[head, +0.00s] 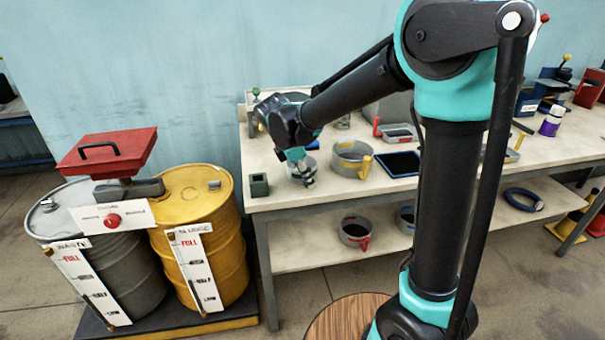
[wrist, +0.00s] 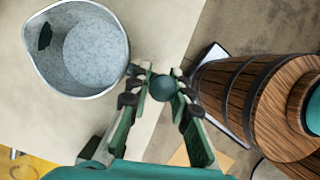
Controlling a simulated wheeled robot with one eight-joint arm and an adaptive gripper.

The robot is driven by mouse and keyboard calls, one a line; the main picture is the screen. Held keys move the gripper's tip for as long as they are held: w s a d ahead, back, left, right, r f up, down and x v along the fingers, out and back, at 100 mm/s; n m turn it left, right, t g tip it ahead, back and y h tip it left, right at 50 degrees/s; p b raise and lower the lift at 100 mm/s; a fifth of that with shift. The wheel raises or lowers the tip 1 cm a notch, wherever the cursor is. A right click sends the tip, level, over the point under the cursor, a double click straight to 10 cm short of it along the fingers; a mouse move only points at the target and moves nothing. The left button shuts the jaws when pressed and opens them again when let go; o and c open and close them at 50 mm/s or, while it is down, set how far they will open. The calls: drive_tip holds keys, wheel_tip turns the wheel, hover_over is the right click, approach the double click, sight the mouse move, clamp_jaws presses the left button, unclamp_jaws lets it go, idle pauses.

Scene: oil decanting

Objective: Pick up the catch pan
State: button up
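A grey metal round pan with a pouring lip (wrist: 84,52) stands on the bench, left of my gripper in the wrist view. It has a dark green mark inside its wall. My gripper (wrist: 167,82) has green fingers, which stand apart. A dark green round knob (wrist: 162,88) shows between the fingertips. I cannot tell whether they touch it or whether it belongs to the pan. In the head view my gripper (head: 304,176) is low over the bench's left front, and the pan is partly hidden. A wider pan with a yellow handle (head: 352,154) stands to its right.
The bench (head: 262,203) has its front edge close to my gripper. A dark blue tray (head: 399,164) and a red-handled tray (head: 398,131) lie further right. A small green box (head: 259,184) sits left. A red-handled pan (head: 354,231) is on the lower shelf.

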clamp_jaws()
drive_tip(key=shift+r, duration=0.1)
